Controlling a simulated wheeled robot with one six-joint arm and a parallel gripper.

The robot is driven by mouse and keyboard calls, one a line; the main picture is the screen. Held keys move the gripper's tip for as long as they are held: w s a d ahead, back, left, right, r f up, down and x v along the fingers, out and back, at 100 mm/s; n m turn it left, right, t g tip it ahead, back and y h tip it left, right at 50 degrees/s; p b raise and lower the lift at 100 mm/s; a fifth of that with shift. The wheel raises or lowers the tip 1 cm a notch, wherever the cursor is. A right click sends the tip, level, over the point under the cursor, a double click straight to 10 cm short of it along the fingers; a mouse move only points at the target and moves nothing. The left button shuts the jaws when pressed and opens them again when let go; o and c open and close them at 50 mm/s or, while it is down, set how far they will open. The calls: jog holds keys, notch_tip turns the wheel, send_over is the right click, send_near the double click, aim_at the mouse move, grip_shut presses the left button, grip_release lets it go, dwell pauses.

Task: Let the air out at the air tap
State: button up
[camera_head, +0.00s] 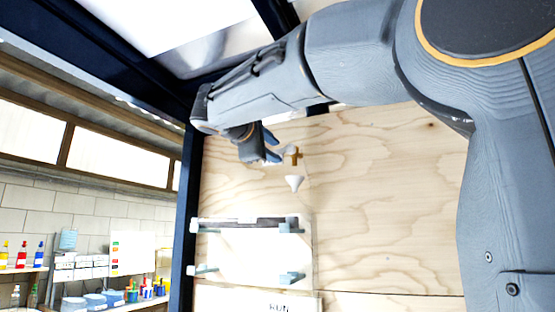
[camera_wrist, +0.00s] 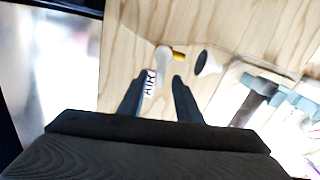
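The air tap (camera_head: 293,153) is a small brass fitting on the plywood panel. In the wrist view its brass stub (camera_wrist: 179,55) has a pale rounded handle (camera_wrist: 163,54) beside it, just beyond my fingertips. A label reading "AIR" (camera_wrist: 150,83) lies on the panel, partly behind the left finger. My gripper (camera_head: 271,147) is just left of the tap in the head view. Its two dark fingers (camera_wrist: 160,77) are spread, with bare panel showing between them. I see no clear contact with the handle.
A small white cone (camera_head: 294,183) sits below the tap; it also shows in the wrist view (camera_wrist: 207,62). Lower on the panel is a clear-fronted holder (camera_head: 250,250) with grey-blue clips. A dark frame post (camera_head: 187,215) stands left. Shelves with bottles are farther left.

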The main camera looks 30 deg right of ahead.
jog(key=shift+s+a, duration=0.3)
jog(key=shift+a, duration=0.05)
jog(key=shift+a+r, duration=0.1)
jog(key=shift+r, duration=0.15)
jog(key=c, duration=0.6)
jog(key=r+m, duration=0.1)
jog(key=m, duration=0.1)
jog(key=a+r+m, duration=0.1)
jog(key=r+m, duration=0.1)
jog(key=s+a+r+m, duration=0.1)
jog(key=m, duration=0.1)
jog(key=shift+r+m+g, duration=0.2)
jog(key=shift+m+g, duration=0.2)
grip_shut()
jog(key=s+a+r+m+g+y, duration=0.1)
jog(key=s+a+r+m+y, duration=0.3)
jog(key=m, duration=0.7)
jog(key=w+d+f+h+p, duration=0.2)
jog(key=w+d+f+p, duration=0.1)
jog(key=w+d+f, duration=0.3)
jog(key=shift+d+m, duration=0.3)
jog(key=shift+d, duration=0.2)
